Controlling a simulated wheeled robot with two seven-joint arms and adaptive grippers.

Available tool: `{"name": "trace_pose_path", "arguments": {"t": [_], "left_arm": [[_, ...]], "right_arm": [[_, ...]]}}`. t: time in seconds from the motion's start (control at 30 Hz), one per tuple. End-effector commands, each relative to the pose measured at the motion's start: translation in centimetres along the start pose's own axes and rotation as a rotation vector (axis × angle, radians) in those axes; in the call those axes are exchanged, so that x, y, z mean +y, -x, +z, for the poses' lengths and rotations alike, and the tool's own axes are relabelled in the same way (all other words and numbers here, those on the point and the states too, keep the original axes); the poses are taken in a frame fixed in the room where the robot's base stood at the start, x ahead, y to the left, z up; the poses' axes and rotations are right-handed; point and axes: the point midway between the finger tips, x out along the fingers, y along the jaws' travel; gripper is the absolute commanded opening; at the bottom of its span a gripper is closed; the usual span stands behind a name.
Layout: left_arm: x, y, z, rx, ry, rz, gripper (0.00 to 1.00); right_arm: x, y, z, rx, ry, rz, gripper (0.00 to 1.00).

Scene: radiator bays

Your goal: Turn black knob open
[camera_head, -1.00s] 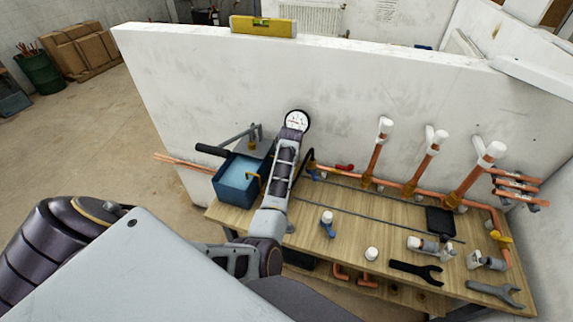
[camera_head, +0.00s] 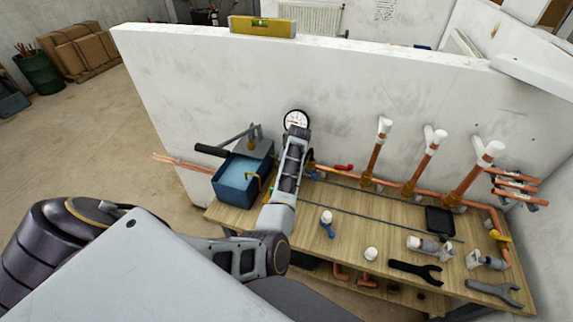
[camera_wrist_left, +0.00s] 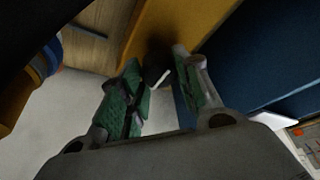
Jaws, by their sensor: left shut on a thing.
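The black knob (camera_wrist_left: 155,66) with a white pointer mark shows between the green-padded fingers of my left gripper (camera_wrist_left: 157,76) in the left wrist view. The fingers are closed around it, one on each side. Part of the knob is dark and covered by the fingers. In the head view my left arm reaches up over the bench to just below the round white gauge (camera_head: 296,118). The arm hides the knob and the gripper's fingertips there. My right gripper is not in view.
A blue water tank (camera_head: 238,181) with a black-handled lever stands left of the arm. Copper pipes (camera_head: 374,160) with white caps rise to the right. Fittings and a black wrench (camera_head: 416,270) lie on the wooden bench (camera_head: 350,218). The white wall (camera_head: 370,80) stands behind.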

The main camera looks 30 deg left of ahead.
Motion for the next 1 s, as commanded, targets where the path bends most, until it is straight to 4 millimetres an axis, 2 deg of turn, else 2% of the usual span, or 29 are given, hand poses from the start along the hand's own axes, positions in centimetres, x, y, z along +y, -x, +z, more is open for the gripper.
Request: {"name": "trace_pose_path", "arguments": {"t": [0.13,0.17,0.3,0.73,1.0], "left_arm": [[0.0,0.0,0.1,-0.001,0.001,0.001,0.09],[0.0,0.0,0.1,-0.001,0.001,0.001,0.37],[0.0,0.0,0.0,-0.001,0.0,0.001,0.54],[0.0,0.2,-0.1,0.001,0.0,0.001,0.54],[0.1,2.2,-1.0,0.002,0.001,0.003,0.54]], "right_arm": [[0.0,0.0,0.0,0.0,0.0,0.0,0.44],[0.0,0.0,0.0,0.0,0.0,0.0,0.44],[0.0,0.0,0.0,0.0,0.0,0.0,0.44],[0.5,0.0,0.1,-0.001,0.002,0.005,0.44],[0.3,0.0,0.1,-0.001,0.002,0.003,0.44]]}}
